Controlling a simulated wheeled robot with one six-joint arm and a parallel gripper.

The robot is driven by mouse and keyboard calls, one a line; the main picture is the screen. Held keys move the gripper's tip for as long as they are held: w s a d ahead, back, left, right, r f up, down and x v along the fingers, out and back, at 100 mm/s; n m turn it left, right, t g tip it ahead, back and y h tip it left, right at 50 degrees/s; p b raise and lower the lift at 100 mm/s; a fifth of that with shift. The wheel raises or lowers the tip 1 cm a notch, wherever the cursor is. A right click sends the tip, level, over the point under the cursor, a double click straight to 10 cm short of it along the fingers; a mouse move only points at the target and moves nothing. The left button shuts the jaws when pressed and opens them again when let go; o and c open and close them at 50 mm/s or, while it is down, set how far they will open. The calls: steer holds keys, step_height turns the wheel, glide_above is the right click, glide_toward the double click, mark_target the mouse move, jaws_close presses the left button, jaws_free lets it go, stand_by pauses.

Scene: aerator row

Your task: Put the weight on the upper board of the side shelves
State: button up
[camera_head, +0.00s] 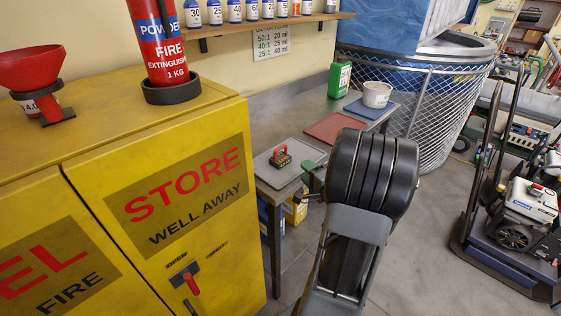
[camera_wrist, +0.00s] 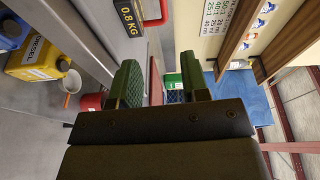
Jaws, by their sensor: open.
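The weight (camera_head: 281,158) is a small dark block with a red handle on a light grey mat (camera_head: 262,172), at the near end of the grey bench. In the wrist view the weight (camera_wrist: 129,17) shows at the top edge, partly cut off, with a yellow "0.8 KG" label. My gripper (camera_head: 313,170) is just right of the weight in the head view, partly hidden behind my arm. In the wrist view its two green fingers (camera_wrist: 160,75) are apart with nothing held between them; the weight is beyond their tips. I cannot tell which boards are the side shelves.
A yellow cabinet (camera_head: 225,261) with a fire extinguisher (camera_head: 162,45) and red funnel (camera_head: 40,68) fills the left. A wooden wall shelf (camera_head: 269,20) holds several bottles. A red mat (camera_head: 335,127), green container (camera_head: 339,80) and white tub (camera_head: 377,94) are farther along the bench.

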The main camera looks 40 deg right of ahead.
mark_target(281, 148)
steer(key=w, duration=1.3)
steer(key=shift+w+d+r, duration=0.1)
steer(key=shift+w+d, duration=0.1)
steer(key=shift+w, duration=0.05)
jaws_close()
steer(key=shift+r, duration=0.1)
stand_by(0.4)
